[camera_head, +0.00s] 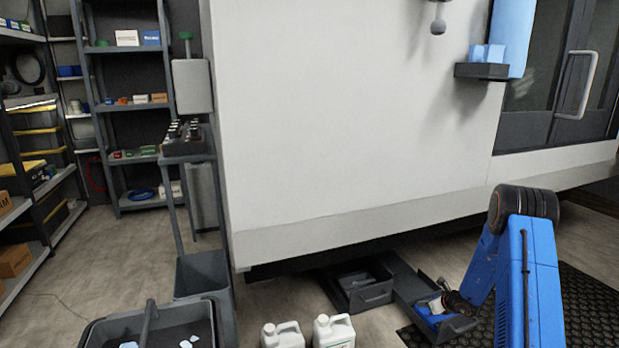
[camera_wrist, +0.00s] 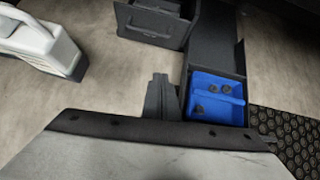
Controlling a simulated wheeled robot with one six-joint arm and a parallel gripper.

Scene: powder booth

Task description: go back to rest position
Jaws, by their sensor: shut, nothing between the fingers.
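My gripper (camera_wrist: 160,88) shows in the wrist view as dark fingers pressed together, with nothing between them. It points down just left of an open dark drawer holding a blue tray (camera_wrist: 207,80). A few small dark round pieces lie in the tray. In the head view my blue arm reaches down at the lower right, and its end is over the open drawer (camera_head: 462,326) under the machine. The blue tray (camera_head: 428,322) is partly hidden there. The fingertips are hard to make out in the head view.
A second drawer (camera_head: 370,296) stands open to the left. White jugs (camera_head: 334,332) stand on the floor, with a grey tote (camera_head: 85,336) further left. The large white machine (camera_head: 350,110) blocks the space behind. A black mat (camera_head: 590,312) lies at right.

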